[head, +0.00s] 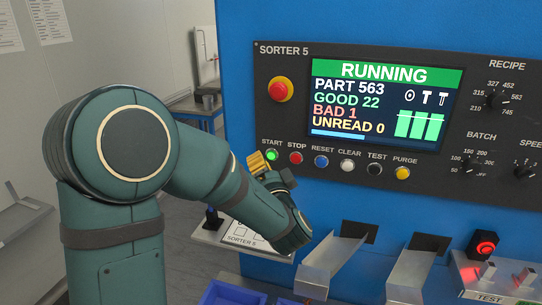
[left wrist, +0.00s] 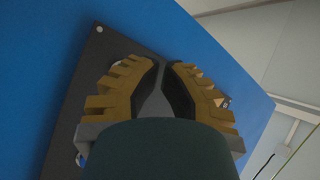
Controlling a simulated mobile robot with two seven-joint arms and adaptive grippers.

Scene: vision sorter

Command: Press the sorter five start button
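The sorter five panel (head: 400,174) fills the right of the head view, its label reading SORTER 5. The green start button (head: 271,155) is lit at the left end of a row of buttons under the screen. The screen (head: 384,105) reads RUNNING, PART 563, GOOD 22, BAD 1, UNREAD 0. My left gripper (head: 258,161) is just left of and below the start button; whether it touches is not clear. In the left wrist view its gold fingers (left wrist: 163,66) come together at the tips with nothing seen between them. My right gripper is out of view.
A red emergency knob (head: 279,90) on yellow sits above the start button, and the stop button (head: 296,158) is close on its right. Metal chutes (head: 331,262), a red-lit device (head: 484,246) and a blue bin (head: 232,294) are lower down.

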